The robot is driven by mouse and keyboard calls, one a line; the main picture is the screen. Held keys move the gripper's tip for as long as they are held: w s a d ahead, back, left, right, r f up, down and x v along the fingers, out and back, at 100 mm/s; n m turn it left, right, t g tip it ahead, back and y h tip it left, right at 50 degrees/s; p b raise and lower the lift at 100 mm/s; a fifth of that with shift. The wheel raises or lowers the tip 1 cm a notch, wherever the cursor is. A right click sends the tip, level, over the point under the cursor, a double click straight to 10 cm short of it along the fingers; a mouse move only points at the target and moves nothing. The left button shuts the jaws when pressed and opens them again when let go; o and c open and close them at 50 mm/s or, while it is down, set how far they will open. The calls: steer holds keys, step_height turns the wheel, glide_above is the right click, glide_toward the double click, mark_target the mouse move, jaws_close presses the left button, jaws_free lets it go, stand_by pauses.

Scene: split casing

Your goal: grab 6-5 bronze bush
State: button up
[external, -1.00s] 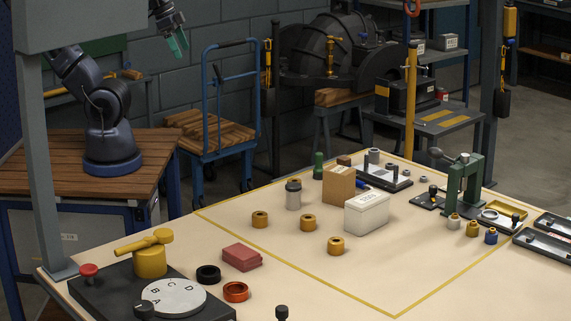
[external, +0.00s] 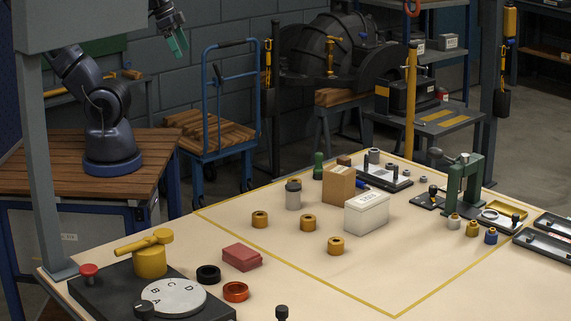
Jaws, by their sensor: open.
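Three similar bronze bushes stand apart on the cream bench top inside the yellow line: a left one (external: 260,219), a middle one (external: 308,222) and a front one (external: 336,246). Any size marking is too small to read, so I cannot tell which is the 6-5 one. My gripper (external: 180,43) is high at the upper left, with green fingers pointing down. It is open and empty, far from the bushes. My upper arm links are partly hidden behind a grey overhead box.
A red block (external: 242,257), black ring (external: 208,274) and orange ring (external: 236,292) lie at front left. A green press (external: 464,185) stands right.

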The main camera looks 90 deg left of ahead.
steer(key=c, duration=0.6)
steer(key=n+g, duration=0.5)
steer(key=n, duration=1.8)
glide_above(308, 218)
step_height(308, 218, down, 29)
steer(key=f, duration=0.4)
steer(key=shift+w+d+f, duration=0.1)
steer(key=shift+d+f, duration=0.3)
steer(key=shift+f, duration=1.25)
steer(key=shift+d+f, duration=0.1)
steer(key=shift+f, duration=1.3)
